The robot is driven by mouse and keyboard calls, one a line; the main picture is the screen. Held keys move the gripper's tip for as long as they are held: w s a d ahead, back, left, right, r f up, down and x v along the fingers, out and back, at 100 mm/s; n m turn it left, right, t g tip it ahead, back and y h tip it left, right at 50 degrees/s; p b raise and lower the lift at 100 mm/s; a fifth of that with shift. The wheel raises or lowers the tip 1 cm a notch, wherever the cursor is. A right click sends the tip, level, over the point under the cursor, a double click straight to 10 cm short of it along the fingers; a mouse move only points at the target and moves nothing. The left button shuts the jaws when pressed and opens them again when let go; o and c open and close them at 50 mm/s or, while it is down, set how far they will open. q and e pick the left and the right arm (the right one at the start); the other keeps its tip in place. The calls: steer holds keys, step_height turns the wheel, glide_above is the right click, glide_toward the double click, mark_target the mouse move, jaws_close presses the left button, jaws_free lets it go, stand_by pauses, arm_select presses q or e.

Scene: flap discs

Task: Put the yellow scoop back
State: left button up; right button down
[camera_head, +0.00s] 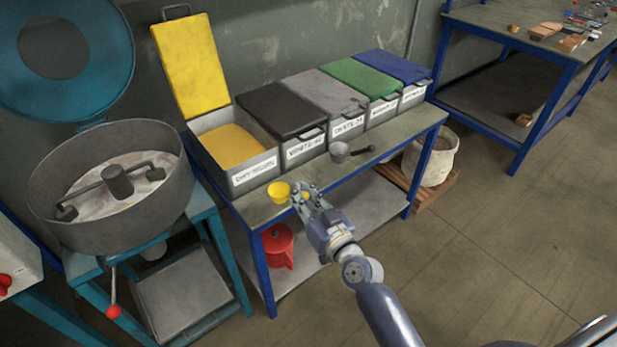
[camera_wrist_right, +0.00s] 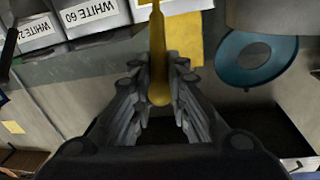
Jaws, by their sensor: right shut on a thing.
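The yellow scoop (camera_head: 278,192) is at the front left edge of the bench, in front of the open bin; I cannot tell whether it touches the bench top. My right gripper (camera_head: 305,198) is shut on its handle. In the right wrist view the yellow handle (camera_wrist_right: 158,65) runs between the two fingers of the right gripper (camera_wrist_right: 160,110), and the bowl is mostly cut off at the top edge. The open bin (camera_head: 254,174) holds yellow powder, and its yellow lid (camera_head: 190,65) stands raised. My left gripper is not in view.
Bins with black (camera_head: 280,108), grey, green and blue lids stand closed along the bench (camera_head: 300,180). A grey scoop (camera_head: 340,152) lies in front of them. A mixer pan (camera_head: 110,232) stands left. A red jug (camera_head: 278,247) is on the lower shelf.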

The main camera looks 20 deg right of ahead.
steer(key=w+d+f+b, duration=0.5)
steer(key=w+d, duration=0.1)
steer(key=w, duration=0.3)
steer(key=shift+d, duration=0.15)
steer(key=c, duration=1.5)
jaws_free()
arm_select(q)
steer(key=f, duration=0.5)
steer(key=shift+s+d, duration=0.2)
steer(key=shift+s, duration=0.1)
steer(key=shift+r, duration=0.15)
arm_select(e)
steer(key=shift+r, duration=0.15)
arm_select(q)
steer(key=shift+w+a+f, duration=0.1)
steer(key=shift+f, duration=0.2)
arm_select(e)
steer(key=v, duration=1.2)
steer(key=shift+s, duration=0.1)
